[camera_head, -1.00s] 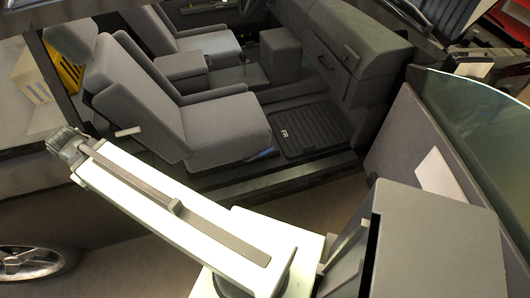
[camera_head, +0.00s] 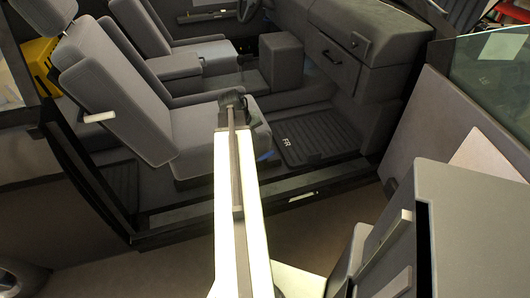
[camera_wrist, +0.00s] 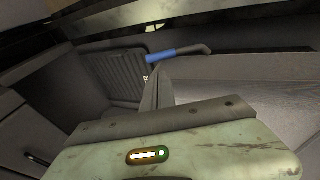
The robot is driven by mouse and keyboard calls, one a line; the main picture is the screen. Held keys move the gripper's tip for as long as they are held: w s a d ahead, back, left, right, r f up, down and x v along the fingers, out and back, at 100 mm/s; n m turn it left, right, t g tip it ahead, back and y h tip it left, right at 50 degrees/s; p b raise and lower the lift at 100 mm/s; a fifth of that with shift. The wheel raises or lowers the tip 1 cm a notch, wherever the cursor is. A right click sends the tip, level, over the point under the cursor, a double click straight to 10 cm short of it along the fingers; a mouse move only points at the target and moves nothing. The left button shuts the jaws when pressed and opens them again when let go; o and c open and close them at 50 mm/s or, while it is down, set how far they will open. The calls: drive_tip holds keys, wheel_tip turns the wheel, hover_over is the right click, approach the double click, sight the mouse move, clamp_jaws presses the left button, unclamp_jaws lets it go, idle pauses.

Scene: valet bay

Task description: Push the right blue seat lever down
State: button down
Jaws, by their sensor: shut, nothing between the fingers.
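The blue seat lever (camera_wrist: 161,56) shows in the wrist view as a short blue bar with a dark grey arm on its right end. A small bit of the blue lever (camera_head: 264,156) shows in the head view at the front lower edge of the grey front seat (camera_head: 205,128). My gripper (camera_wrist: 157,70) is shut and empty, its tips pointing at the lever and just below it in the wrist view. I cannot tell whether they touch. In the head view my arm reaches over the door sill, and its end hides part of the seat cushion.
The black floor mat (camera_head: 312,136) marked FR lies in front of the seat; it also shows in the wrist view (camera_wrist: 112,75). The door sill (camera_head: 210,213) runs below the seat. The open door (camera_head: 455,150) stands at the right. A white handle (camera_head: 100,117) sits on the seat's side.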

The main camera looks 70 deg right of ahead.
sight(266, 155)
drive_tip(key=b+x, duration=1.3)
drive_tip(key=x, duration=0.1)
drive_tip(key=shift+f, duration=0.1)
